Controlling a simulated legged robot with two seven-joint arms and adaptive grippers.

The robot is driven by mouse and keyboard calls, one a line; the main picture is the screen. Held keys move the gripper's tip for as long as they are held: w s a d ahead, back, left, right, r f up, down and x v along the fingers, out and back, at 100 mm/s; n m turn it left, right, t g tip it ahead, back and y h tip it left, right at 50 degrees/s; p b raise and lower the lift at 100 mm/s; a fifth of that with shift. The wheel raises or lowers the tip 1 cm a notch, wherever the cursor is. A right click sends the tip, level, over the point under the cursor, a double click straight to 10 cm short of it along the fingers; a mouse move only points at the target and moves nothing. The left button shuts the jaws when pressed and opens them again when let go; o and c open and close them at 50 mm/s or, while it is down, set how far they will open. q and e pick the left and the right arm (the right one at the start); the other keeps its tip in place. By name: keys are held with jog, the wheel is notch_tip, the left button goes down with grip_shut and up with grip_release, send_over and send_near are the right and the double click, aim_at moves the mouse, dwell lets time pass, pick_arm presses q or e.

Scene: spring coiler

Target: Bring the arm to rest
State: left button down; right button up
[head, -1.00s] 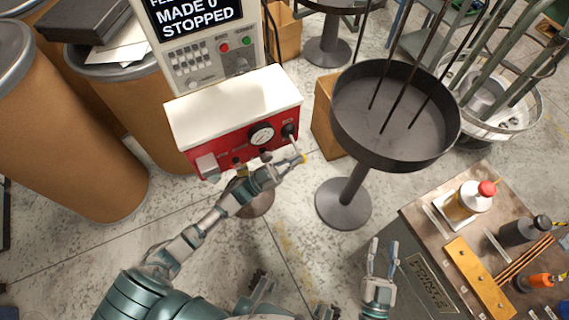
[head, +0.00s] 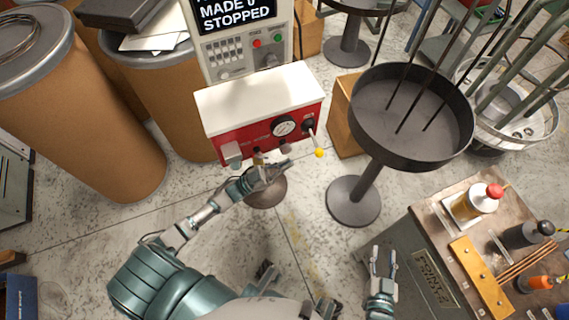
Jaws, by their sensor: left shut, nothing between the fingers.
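My left arm reaches in from the left. Its gripper (head: 277,166) is shut and empty, just in front of the red and white machine box (head: 262,112). A lever with a yellow knob (head: 319,153) hangs from the right side of the box's front, a short way right of the gripper's fingertips and apart from them. My right gripper (head: 384,262) is low in the view, with its two fingers spread apart and nothing between them, beside the workbench.
A control panel (head: 240,45) reading STOPPED stands above the box. A round dark tray on a stand (head: 412,118) is to the right. The workbench (head: 425,235) holds bottles and rods. Brown drums (head: 82,118) stand at left. Floor between is clear.

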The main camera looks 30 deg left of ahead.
dwell(0.6)
